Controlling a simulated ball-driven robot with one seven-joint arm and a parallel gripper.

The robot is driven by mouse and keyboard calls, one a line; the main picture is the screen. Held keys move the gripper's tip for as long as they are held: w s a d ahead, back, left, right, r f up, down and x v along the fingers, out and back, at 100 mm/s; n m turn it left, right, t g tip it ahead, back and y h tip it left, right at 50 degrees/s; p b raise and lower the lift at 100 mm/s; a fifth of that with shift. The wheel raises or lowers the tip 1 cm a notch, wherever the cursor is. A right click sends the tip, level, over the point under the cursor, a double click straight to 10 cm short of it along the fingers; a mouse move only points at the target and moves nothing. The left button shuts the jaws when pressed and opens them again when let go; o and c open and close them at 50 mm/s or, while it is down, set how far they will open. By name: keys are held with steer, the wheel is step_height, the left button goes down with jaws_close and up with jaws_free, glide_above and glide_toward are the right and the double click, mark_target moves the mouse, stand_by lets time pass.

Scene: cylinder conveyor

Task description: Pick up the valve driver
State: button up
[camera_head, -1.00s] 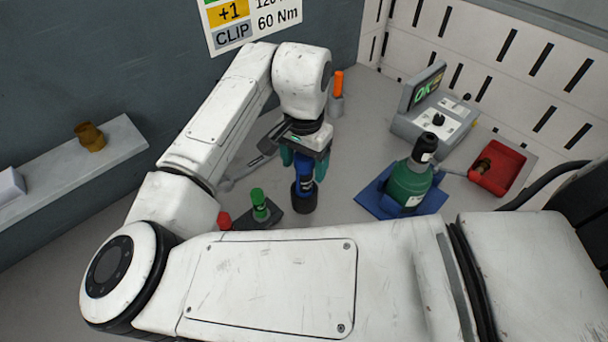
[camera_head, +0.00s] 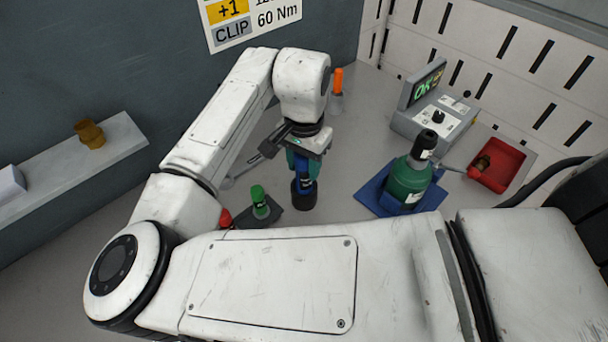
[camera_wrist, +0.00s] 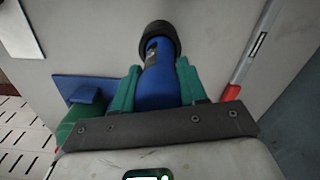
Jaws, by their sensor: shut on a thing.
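The valve driver, a blue tool with a wide black end (camera_head: 304,192), stands upright on the grey table top or just above it; I cannot tell which. My gripper (camera_head: 303,170) points down over it, with teal fingers shut on its blue body. In the wrist view the blue body (camera_wrist: 157,82) sits between the two teal fingers of my gripper (camera_wrist: 158,88). The black end sticks out beyond the fingertips. The driver's upper part is hidden by my gripper.
A green-capped tool (camera_head: 260,203) on a dark base and a red-tipped thing (camera_head: 226,217) are close by on the left. An orange-topped tool (camera_head: 338,88) stands behind.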

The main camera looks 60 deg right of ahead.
jaws_close()
steer(key=shift+r, duration=0.1)
